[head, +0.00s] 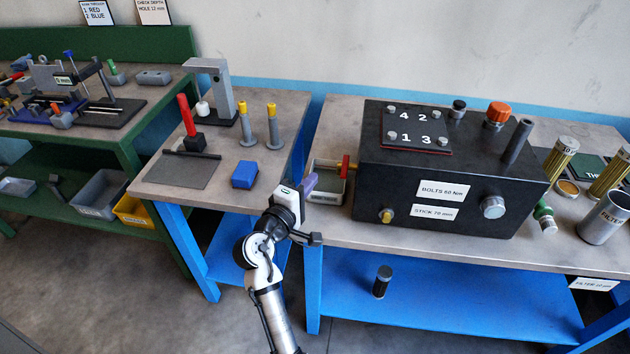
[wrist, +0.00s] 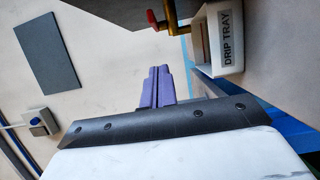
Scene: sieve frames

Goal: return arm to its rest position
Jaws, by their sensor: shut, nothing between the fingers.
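My gripper (head: 309,184) is at the middle of the head view, at the end of my white and black arm. It is over the gap between the two blue-legged tables, just left of the drip tray. In the wrist view its purple fingers (wrist: 156,87) are together with nothing between them. The drip tray (wrist: 229,47) lies ahead and to the right in the wrist view, apart from the fingers. It also shows in the head view (head: 324,199), left of the black box.
The black box (head: 440,178) with bolts and labels stands on the right table (head: 400,236). A red-handled valve (head: 346,166) sticks out over the drip tray. A blue block (head: 245,175) lies on the middle table. A dark cylinder (head: 382,281) stands on the lower blue shelf.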

